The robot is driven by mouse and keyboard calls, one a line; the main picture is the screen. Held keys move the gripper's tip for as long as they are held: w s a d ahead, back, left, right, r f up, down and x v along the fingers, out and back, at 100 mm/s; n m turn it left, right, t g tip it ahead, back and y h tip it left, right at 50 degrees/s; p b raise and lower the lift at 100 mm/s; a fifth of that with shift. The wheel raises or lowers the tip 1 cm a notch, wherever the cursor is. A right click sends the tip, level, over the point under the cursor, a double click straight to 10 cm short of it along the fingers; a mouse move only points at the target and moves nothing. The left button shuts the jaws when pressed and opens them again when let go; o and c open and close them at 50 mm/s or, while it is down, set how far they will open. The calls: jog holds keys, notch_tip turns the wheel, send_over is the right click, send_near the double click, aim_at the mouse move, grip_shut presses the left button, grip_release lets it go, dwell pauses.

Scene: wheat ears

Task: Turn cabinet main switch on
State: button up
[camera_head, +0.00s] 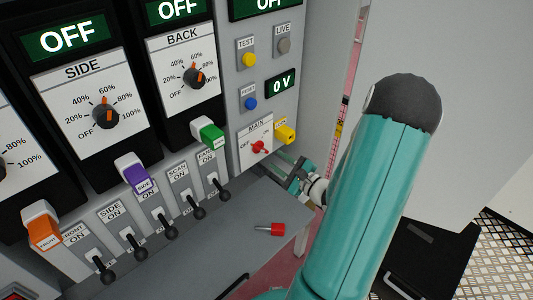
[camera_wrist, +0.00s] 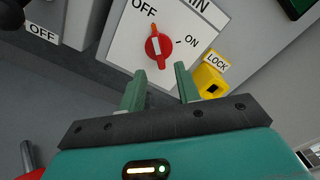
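The main switch is a red rotary knob (camera_head: 259,147) on a white plate marked MAIN on the cabinet's right side. In the head view my gripper (camera_head: 290,168) is just below and right of the knob, partly hidden.
A yellow LOCK piece (camera_wrist: 209,78) sits close right of the knob, near my right finger. Black toggle levers (camera_head: 220,191) line the panel at left. A red-handled item (camera_head: 271,229) lies on the grey shelf (camera_head: 255,205). The display above reads 0 V (camera_head: 281,83).

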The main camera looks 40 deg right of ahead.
aim_at(265, 152)
jog(key=w, duration=0.6)
jog(key=shift+a, duration=0.15)
grip_shut()
